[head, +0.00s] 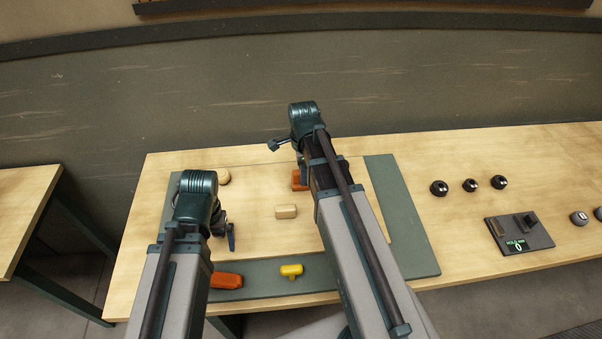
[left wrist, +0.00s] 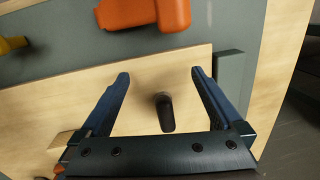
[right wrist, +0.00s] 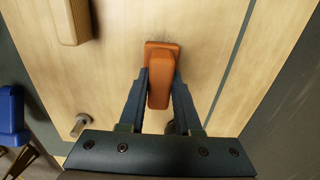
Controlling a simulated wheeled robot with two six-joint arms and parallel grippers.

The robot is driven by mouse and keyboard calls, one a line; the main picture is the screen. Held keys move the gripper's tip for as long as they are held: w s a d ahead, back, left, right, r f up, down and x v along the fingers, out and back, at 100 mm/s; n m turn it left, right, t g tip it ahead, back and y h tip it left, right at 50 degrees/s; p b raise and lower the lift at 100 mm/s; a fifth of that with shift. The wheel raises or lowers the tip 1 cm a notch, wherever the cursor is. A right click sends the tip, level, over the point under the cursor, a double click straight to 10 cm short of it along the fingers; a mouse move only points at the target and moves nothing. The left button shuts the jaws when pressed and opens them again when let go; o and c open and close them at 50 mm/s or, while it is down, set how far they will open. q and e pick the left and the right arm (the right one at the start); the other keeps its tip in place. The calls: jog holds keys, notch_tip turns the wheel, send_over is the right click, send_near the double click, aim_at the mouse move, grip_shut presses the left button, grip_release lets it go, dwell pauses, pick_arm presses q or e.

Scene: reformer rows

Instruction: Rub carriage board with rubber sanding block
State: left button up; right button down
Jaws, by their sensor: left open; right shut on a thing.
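The pale carriage board (head: 258,240) lies on a grey-green mat (head: 412,215) on the bench. My right gripper (right wrist: 160,92) is shut on the upright handle of an orange block (right wrist: 161,48), which looks like the rubber sanding block. The block also shows in the head view (head: 298,181), partly hidden by my right arm, over the board's far part. I cannot tell whether its base touches the board. My left gripper (left wrist: 160,78) is open above the board's near left part. A small dark rounded thing (left wrist: 165,112) shows between its fingers, apart from them.
A wooden block (head: 286,211) lies mid-board, and a round wooden piece (head: 224,178) lies at the far left. An orange tool (head: 227,281) and a yellow tool (head: 291,271) lie on the mat's near strip. Black knobs (head: 470,185) and a dark counter device (head: 519,234) stand to the right.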

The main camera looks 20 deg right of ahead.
jog(key=shift+r+p, duration=2.95)
jog(key=shift+r, duration=0.05)
notch_tip(320, 180, up, 3)
jog(key=p, duration=0.3)
jog(key=shift+r, duration=0.1)
